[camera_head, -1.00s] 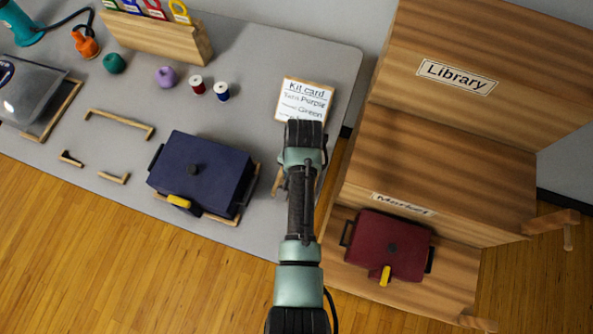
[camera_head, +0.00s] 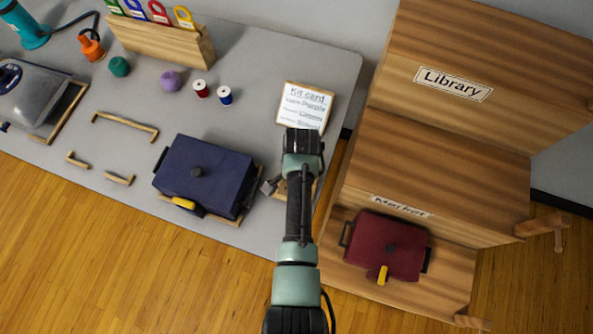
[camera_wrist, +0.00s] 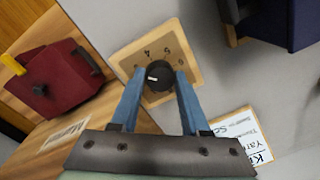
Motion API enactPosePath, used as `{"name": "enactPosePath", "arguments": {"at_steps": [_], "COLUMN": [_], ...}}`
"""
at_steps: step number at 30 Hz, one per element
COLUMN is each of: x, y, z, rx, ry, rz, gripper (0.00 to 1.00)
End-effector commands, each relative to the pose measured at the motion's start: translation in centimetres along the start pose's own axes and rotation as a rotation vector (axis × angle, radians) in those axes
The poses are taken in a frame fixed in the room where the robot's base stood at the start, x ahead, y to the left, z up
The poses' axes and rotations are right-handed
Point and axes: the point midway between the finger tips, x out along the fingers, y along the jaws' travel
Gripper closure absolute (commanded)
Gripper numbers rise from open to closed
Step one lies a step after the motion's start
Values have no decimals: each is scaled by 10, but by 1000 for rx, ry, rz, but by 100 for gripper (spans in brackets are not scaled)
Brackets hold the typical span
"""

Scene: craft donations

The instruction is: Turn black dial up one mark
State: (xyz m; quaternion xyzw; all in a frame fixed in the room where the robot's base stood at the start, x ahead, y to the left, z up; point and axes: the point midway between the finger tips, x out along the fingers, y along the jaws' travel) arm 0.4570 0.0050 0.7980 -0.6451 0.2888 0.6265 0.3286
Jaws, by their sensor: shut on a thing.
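The black dial (camera_wrist: 158,76) sits on a square wooden plate (camera_wrist: 179,36) with numbers printed around it. A white mark shows on the dial, towards its left in the wrist view; which number it points to is unclear. My gripper (camera_wrist: 159,82) has its two blue fingers on either side of the dial and is shut on it. In the head view my arm hides the dial; only a little of the plate and a grey part of my gripper (camera_head: 271,187) show beside the navy case.
A navy case (camera_head: 205,170) stands close left of my gripper. The kit card (camera_head: 304,103) lies behind it. A wooden shelf unit (camera_head: 440,165) with a maroon case (camera_head: 388,246) stands to the right. Spools and yarn balls lie farther back.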

Motion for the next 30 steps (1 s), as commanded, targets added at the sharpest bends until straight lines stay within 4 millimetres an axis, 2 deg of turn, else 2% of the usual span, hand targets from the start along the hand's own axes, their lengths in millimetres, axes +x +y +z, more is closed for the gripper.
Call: {"name": "enactPosePath", "arguments": {"at_steps": [5, 6, 10, 11, 22, 26, 30], "x": [-1, -1, -1, -1, -5, -22, -50], "y": [-1, -1, -1, -1, 0, -1, -1], "z": [-2, -2, -2, -2, -1, -1, -1], "rx": [0, 0, -1, -1, -1, -1, -1], "ry": [6, 6, 4, 4, 2, 3, 5], "rz": [-4, -4, -3, -2, -1, -3, -5], "gripper": [100, 51, 27, 24, 24, 24, 24]}}
